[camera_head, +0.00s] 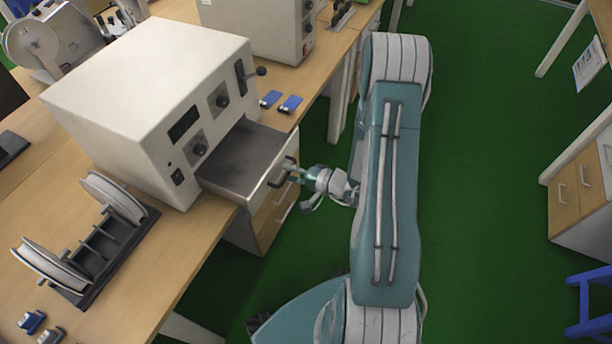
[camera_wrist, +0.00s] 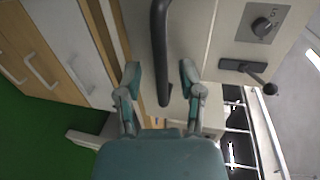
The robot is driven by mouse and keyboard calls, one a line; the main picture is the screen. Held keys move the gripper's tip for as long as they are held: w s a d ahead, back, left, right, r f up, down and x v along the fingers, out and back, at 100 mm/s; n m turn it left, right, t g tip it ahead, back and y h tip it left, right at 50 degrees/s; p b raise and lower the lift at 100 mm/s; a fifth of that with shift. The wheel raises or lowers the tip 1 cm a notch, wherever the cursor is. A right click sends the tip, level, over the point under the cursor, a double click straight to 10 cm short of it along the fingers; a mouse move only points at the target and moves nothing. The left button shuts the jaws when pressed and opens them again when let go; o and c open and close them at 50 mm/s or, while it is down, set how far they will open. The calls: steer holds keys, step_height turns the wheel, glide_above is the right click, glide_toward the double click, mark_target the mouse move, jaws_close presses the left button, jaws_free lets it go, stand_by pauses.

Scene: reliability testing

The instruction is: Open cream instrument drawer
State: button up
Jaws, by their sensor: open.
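The cream instrument (camera_head: 160,95) stands on the wooden bench at the left in the head view. Its drawer (camera_head: 245,160) is pulled out towards my arm, and its empty grey inside shows. The dark drawer handle (camera_head: 285,172) is on the drawer front; in the wrist view the handle (camera_wrist: 160,50) comes down from the top between my fingers. My gripper (camera_head: 298,180) is at the drawer front in the head view. In the wrist view my gripper (camera_wrist: 160,82) is open, with one finger on each side of the handle. I cannot tell whether either finger touches it.
A reel stand (camera_head: 95,250) and small blue parts (camera_head: 290,103) lie on the wooden bench (camera_head: 190,255). Wooden drawers (camera_head: 270,215) are under the bench. A second cream instrument (camera_head: 260,30) stands behind. The green floor (camera_head: 480,180) at the right is clear up to a cabinet (camera_head: 565,190).

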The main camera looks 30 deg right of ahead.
steer(key=v, duration=1.1)
steer(key=s+a+r+n+g, duration=0.4)
steer(key=a+r+n+g, duration=0.4)
steer(key=a+r+g, duration=0.4)
steer(key=s+r+n+t+h, duration=0.1)
steer(key=s+r+h, duration=0.1)
steer(key=r, duration=0.3)
steer(key=s+a+r+n+t+h, duration=0.1)
steer(key=s+r+t+h, duration=0.1)
steer(key=r+h, duration=0.2)
steer(key=s+r+t+h, duration=0.2)
steer(key=r+h, duration=0.1)
steer(key=r, duration=0.2)
steer(key=shift+a+r+n, duration=0.15)
steer(key=shift+r+n, duration=0.25)
